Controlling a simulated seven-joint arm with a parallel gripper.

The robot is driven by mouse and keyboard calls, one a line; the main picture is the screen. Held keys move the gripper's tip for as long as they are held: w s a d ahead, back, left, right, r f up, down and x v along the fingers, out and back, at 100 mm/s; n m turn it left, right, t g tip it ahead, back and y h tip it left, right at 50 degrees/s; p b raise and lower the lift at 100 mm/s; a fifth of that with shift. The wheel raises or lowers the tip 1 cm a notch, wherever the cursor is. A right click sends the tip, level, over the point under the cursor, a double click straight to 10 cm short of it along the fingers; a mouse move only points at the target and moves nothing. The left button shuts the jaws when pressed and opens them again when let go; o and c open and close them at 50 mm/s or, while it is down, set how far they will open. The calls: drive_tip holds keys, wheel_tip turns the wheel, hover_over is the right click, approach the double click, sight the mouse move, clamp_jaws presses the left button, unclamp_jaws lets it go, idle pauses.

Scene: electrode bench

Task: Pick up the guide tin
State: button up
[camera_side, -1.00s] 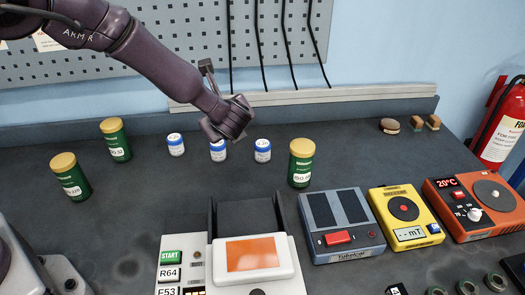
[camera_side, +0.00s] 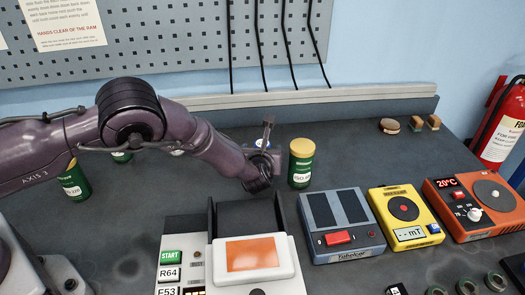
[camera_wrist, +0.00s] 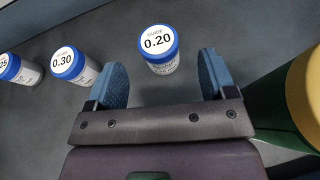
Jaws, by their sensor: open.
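Several small white tins with blue lids are marked GUIDE. The tin marked 0.20 (camera_wrist: 158,46) lies ahead of and between the open fingers of my gripper (camera_wrist: 162,72) in the wrist view, with no contact visible. In the side view its blue lid (camera_side: 262,143) shows only partly behind my gripper (camera_side: 266,160). The tin marked 0.30 (camera_wrist: 74,65) is left of my left finger. Another tin, its number cut off and ending in 25 (camera_wrist: 18,70), is at the left edge. My gripper is empty.
A green tin with a yellow lid (camera_side: 301,165) stands close to my gripper's right, and its side also fills the wrist view's right edge (camera_wrist: 270,105). Other green tins (camera_side: 73,184) stand at left. Bench instruments (camera_side: 342,224) stand in front.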

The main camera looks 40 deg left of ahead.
drive_tip(key=w+a, duration=0.2)
drive_tip(key=shift+w+a+f, duration=0.1)
drive_tip(key=shift+w+f, duration=0.2)
drive_tip(key=shift+w, duration=0.1)
drive_tip(key=shift+x, duration=0.9)
drive_tip(key=c, duration=1.1)
drive_tip(key=shift+o, duration=0.2)
drive_tip(key=shift+r, duration=0.1)
